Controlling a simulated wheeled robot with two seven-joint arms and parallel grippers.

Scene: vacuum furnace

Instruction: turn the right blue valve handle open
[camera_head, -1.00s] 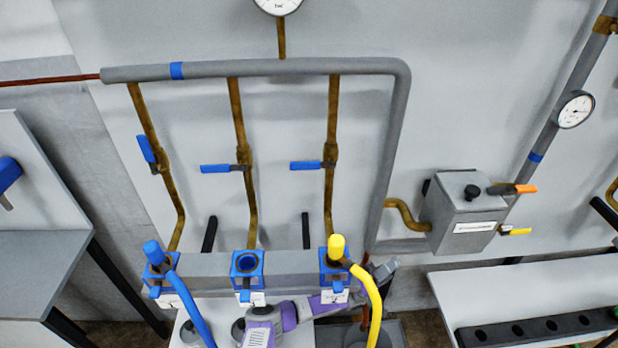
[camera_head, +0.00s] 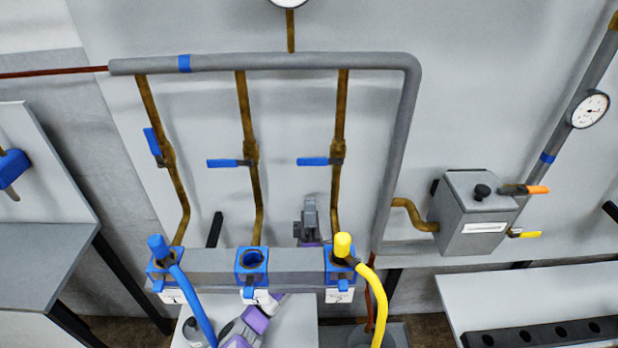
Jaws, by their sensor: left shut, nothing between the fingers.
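Three brass pipes drop from a grey header pipe, each with a blue-handled valve. The right blue valve handle (camera_head: 313,161) is horizontal and points left from its brass pipe (camera_head: 337,190). The middle blue handle (camera_head: 224,163) is also horizontal. The left blue handle (camera_head: 152,141) is steep, nearly along its pipe. My left gripper (camera_head: 309,203) is shut and empty, pointing up in front of the wall. It is below the right handle and left of its pipe, apart from both. Part of its arm is hidden behind the grey block. My right gripper is not in view.
The grey block (camera_head: 208,262) carries blue sockets; a blue hose (camera_head: 192,305) and a yellow-capped hose (camera_head: 376,295) plug into the outer two. A grey box (camera_head: 470,213) with orange and yellow handles is on the wall at right. The wall between middle and right pipes is otherwise clear.

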